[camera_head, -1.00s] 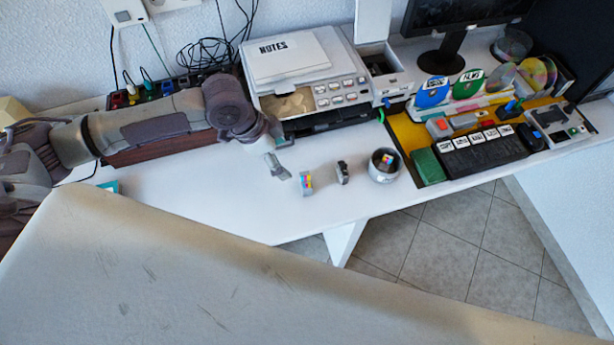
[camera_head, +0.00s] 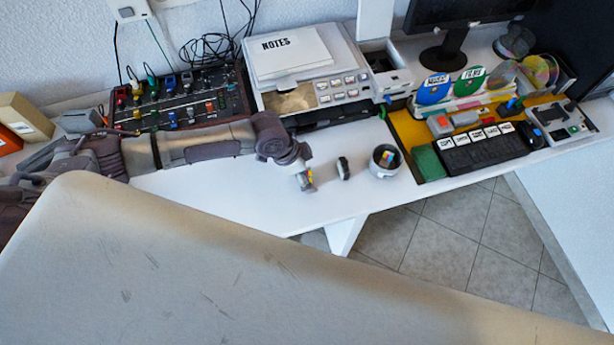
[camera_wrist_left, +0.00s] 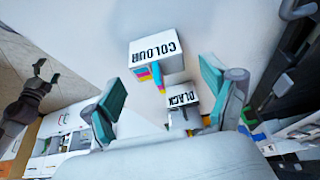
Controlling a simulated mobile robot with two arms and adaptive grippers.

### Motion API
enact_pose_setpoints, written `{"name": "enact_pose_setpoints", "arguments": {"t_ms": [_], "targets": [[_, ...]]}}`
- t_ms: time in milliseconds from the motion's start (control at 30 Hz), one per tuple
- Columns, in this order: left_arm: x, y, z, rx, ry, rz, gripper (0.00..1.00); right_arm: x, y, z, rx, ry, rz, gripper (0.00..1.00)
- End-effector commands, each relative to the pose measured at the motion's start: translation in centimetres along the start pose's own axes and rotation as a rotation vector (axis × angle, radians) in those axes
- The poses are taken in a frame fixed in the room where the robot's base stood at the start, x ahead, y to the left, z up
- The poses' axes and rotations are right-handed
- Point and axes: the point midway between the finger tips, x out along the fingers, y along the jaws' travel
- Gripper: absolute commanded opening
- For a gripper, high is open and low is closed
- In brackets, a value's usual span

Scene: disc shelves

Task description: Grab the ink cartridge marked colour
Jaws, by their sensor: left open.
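The ink cartridge marked COLOUR (camera_wrist_left: 158,54) is a white block with cyan, magenta and yellow stripes. In the left wrist view it lies ahead, between the lines of my left gripper's fingers. My left gripper (camera_wrist_left: 162,78) is open, with teal pads and nothing held. A dark gripper (camera_wrist_left: 42,75), apparently my right one, shows at the left of the wrist view, small and unclear.
A printer (camera_head: 310,85) and a mixer board (camera_head: 190,105) stand behind. A yellow tray (camera_head: 408,130) is at the right. The white desk's front edge is close.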

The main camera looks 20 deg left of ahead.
Motion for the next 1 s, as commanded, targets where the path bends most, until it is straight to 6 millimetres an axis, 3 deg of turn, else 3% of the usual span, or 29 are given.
{"name": "enact_pose_setpoints", "arguments": {"t_ms": [133, 467, 767, 1000], "targets": [[0.0, 0.0, 0.0, 0.0, 0.0, 0.0, 0.85, 0.0, 0.0, 0.1, 0.001, -0.002, 0.0, 0.84], [0.0, 0.0, 0.0, 0.0, 0.0, 0.0, 0.3, 0.0, -0.3, 0.3, 0.002, -0.006, -0.003, 0.84], [-0.2, 0.0, -0.1, 0.0, 0.001, 0.0, 0.29, 0.1, -0.4, 0.4, 0.002, -0.006, -0.005, 0.84], [-2.1, -0.1, -0.9, 0.001, 0.004, -0.003, 0.29, 0.5, -0.4, 0.4, 0.002, -0.006, -0.005, 0.84]]}}
